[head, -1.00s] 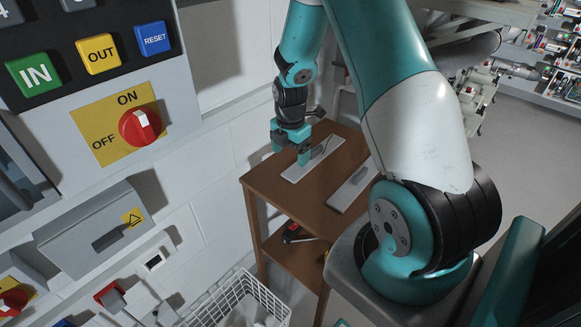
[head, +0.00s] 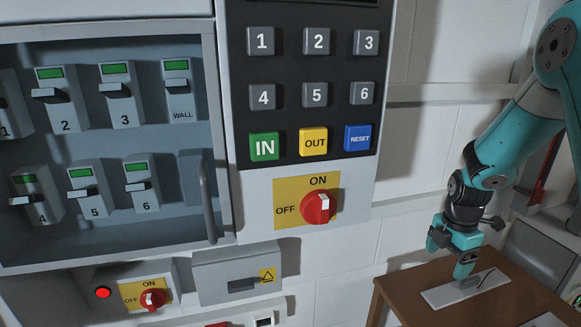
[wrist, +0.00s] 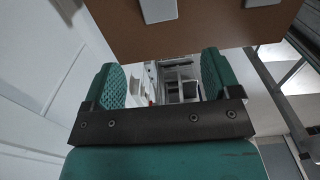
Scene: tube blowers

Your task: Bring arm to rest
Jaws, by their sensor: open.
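My gripper (head: 449,258) hangs at the end of my teal arm, above the brown wooden table (head: 405,293) at the lower right of the head view. Its jaws are open with nothing visible between them. They are over or close to a flat grey plate (head: 436,299) on the table; the exact gap is unclear. In the wrist view my gripper (wrist: 160,80) shows two teal textured fingers spread apart. The table's brown surface (wrist: 225,25) fills the top of that view. My upper arm runs off the right edge of the head view.
A wall control panel with a keypad (head: 316,97) and a red ON/OFF knob (head: 317,207) stands left of the arm. An open switch cabinet (head: 110,215) is further left. A grey box (head: 235,270) is below. A second plate (head: 546,320) lies on the table.

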